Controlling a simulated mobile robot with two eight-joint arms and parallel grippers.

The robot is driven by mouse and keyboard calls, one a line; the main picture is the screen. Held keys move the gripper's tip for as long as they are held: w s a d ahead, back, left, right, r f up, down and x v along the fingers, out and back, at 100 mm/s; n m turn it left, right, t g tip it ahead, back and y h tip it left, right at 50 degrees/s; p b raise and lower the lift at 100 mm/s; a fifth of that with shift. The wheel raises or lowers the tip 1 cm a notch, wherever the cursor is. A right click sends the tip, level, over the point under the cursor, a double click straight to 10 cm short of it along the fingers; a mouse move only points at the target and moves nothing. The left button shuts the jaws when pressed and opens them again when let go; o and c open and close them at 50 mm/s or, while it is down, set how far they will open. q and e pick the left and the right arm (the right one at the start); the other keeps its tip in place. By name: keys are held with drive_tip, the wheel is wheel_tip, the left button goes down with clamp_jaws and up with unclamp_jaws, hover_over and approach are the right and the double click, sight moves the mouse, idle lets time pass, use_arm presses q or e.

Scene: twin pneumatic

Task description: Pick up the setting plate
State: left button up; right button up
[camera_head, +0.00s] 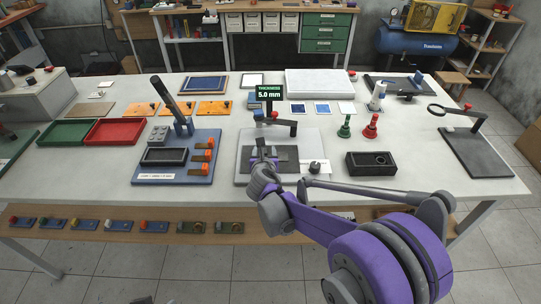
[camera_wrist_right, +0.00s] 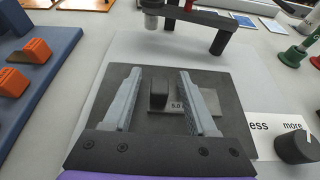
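The setting plate (camera_wrist_right: 159,95) is a small grey plate with a dark block-like grip and a "5.0" label, seen in the right wrist view. It lies on the dark plate of the thickness gauge (camera_wrist_right: 230,105). My right gripper (camera_wrist_right: 160,74) is open, with one finger on each side of the grip and a visible gap to both. I cannot tell how far down the fingers reach. In the head view my right gripper (camera_head: 262,160) is over the gauge and hides the setting plate.
The gauge arm (camera_wrist_right: 210,20) stands just beyond the fingertips. A green display (camera_head: 269,92) reads 5.0 mm. A dark knob (camera_wrist_right: 296,146) is at the right, beside "less" and "more" lettering. A blue fixture with orange clips (camera_head: 190,170) stands left. A black box (camera_head: 370,164) is right.

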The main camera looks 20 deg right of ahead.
clamp_jaws()
drive_tip(key=shift+r, duration=0.15)
